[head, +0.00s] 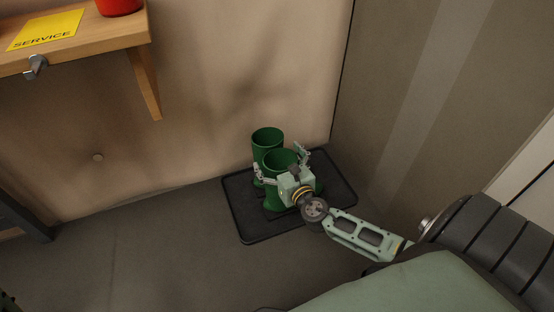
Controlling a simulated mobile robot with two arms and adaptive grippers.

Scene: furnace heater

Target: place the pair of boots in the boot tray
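Two green boots stand upright side by side on the black boot tray (247,228) on the floor. The farther boot (268,142) is at the back left, partly hidden by the nearer boot (279,160). My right gripper (281,165) is at the nearer boot, with its fingers spread wide on either side of the shaft. Whether the fingers touch the boot cannot be made out. The gripper body hides part of the boot's lower front. My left gripper is not in view.
The tray lies in the corner between the beige wall (200,90) and the brown-grey wall (400,110). A wooden shelf (100,38) at upper left holds a yellow SERVICE sign (45,29) and a red container (119,5). The floor left of the tray is clear.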

